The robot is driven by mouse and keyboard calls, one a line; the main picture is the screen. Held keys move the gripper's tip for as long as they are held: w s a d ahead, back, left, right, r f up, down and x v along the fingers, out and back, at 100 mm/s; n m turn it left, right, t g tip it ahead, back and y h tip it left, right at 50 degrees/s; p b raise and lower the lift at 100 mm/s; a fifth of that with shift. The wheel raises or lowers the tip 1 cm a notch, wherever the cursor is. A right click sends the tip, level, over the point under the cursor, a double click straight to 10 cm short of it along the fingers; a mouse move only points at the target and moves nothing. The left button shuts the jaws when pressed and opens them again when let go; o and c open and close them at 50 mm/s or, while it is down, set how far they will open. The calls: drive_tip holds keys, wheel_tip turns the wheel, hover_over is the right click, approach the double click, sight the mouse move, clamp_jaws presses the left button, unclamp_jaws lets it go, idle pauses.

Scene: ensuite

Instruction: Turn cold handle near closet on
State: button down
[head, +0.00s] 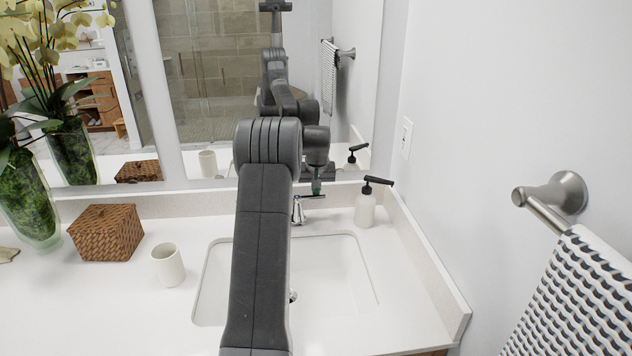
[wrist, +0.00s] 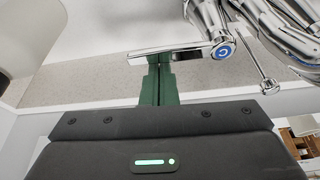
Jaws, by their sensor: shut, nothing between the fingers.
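The cold handle (wrist: 222,50) is a chrome lever with a blue cap, clear in the wrist view. Its flat lever (wrist: 165,51) reaches left from the cap, across the tips of my fingers. In the head view the cold handle (head: 298,211) stands at the back of the sink, partly behind my arm. My gripper (wrist: 158,75) has green fingers, shut together and empty. Their tips are at the lever, touching it or very close; I cannot tell which. My gripper also shows in the head view (head: 316,188), pointing down over the lever.
A soap pump bottle (head: 365,208) stands just right of the handle. The white sink (head: 335,270) lies under my arm. A cup (head: 167,265), a wicker box (head: 106,232) and a flower vase (head: 30,205) stand left. A towel bar (head: 545,212) juts from the right wall.

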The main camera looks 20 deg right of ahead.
drive_tip(key=shift+f, duration=0.15)
drive_tip(key=shift+s+m, duration=0.25)
drive_tip(key=shift+m, duration=0.25)
drive_tip(key=shift+s+m+h+b, duration=0.2)
drive_tip(key=shift+m+h+b, duration=0.1)
drive_tip(key=shift+m+b, duration=0.1)
drive_tip(key=s+m, duration=0.1)
drive_tip(key=m+b, duration=0.1)
drive_tip(key=m, duration=0.1)
drive_tip(key=shift+s+a+g+h, duration=0.35)
drive_tip(key=shift+g+h, duration=0.05)
drive_tip(key=shift+s, duration=0.2)
drive_tip(key=shift+s+a, duration=0.15)
drive_tip(key=p+v, duration=0.4)
drive_tip(key=v, duration=0.6)
